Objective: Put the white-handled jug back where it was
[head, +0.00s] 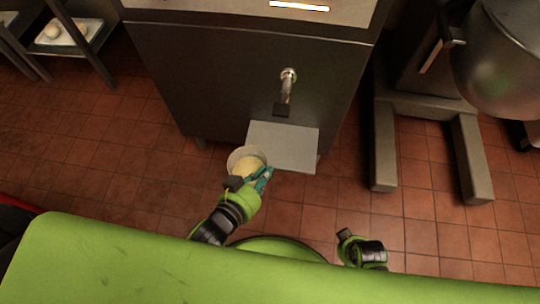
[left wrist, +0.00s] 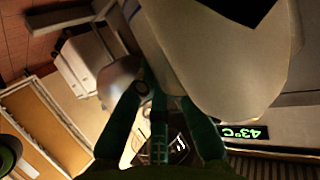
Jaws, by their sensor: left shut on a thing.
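A pale round jug (head: 246,163) with yellowish contents shows from above in the head view, at the left edge of a grey drip shelf. My left gripper (head: 263,178) is shut on it from its near right side. I cannot tell whether the jug touches the shelf, and its handle is hidden by the gripper. In the left wrist view a large pale curved surface, seemingly the jug (left wrist: 215,65), fills the upper right, beside the green fingers (left wrist: 160,110). My right gripper (head: 346,237) is low in the head view, away from the jug; its fingers are not clear.
The grey shelf (head: 290,147) sticks out below a tap (head: 287,88) on a dark steel machine (head: 230,65). A large steel bowl (head: 505,60) on a stand is at right. A rack (head: 75,42) is at upper left. Tiled floor (head: 100,170) is clear at left.

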